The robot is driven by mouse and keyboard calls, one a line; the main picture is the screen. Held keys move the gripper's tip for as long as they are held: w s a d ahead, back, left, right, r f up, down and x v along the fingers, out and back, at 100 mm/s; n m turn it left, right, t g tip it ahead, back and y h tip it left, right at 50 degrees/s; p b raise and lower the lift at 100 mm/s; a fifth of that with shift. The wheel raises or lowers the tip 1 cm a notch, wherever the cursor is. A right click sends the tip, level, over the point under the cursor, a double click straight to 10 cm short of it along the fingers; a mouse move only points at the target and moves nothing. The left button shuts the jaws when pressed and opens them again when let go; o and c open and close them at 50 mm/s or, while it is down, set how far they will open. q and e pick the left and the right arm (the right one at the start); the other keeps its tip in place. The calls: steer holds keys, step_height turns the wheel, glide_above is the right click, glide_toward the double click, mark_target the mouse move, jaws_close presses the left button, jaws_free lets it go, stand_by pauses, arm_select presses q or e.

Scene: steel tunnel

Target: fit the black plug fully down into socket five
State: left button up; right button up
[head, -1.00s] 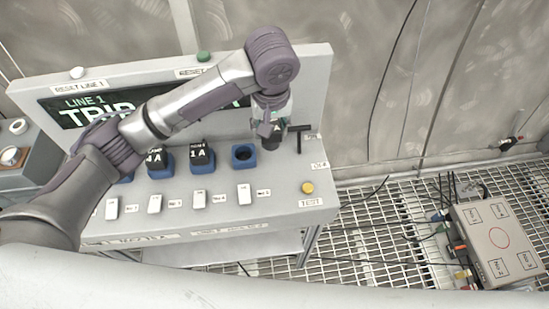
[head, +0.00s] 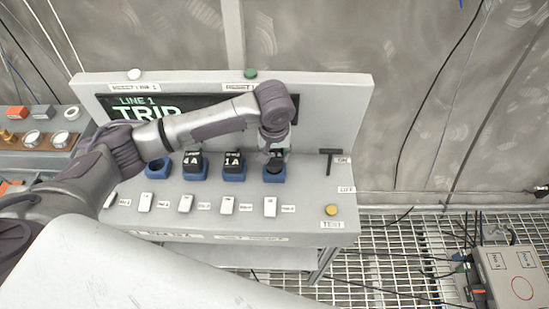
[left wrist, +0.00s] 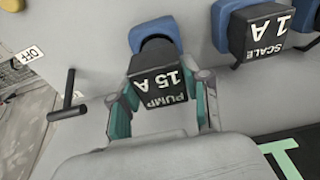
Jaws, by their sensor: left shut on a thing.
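The black plug (left wrist: 158,85), marked PUMP 15 A, is between the fingers of my left gripper (left wrist: 162,103), which is shut on it. In the head view my left gripper (head: 276,150) points down over the rightmost blue socket (head: 273,175). The same socket (left wrist: 153,30) shows behind the plug in the left wrist view, with part of its dark opening visible. The plug overlaps the opening there and looks raised above the socket. Its lower end is hidden, so I cannot tell whether the tip has entered. My right gripper is out of view.
Beside it sit a 1 A plug (head: 233,160) and a 4 A plug (head: 195,160) in blue sockets. An empty blue socket (head: 158,169) is further left. A black T-handle (head: 328,160) stands to the right. White switches (head: 227,206) line the panel front.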

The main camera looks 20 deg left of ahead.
mark_target(274, 161)
arm_select(q)
steer(key=shift+f, duration=1.6)
steer(key=shift+f+p, duration=0.1)
steer(key=shift+p, duration=0.2)
steer(key=o, duration=1.2)
steer(key=shift+r, duration=0.35)
steer(key=r, duration=0.3)
steer(key=s+r+b, duration=0.1)
steer(key=r, duration=0.7)
steer(key=shift+s+d+r, duration=0.25)
steer(key=shift+s+d, duration=0.05)
steer(key=shift+s, duration=0.1)
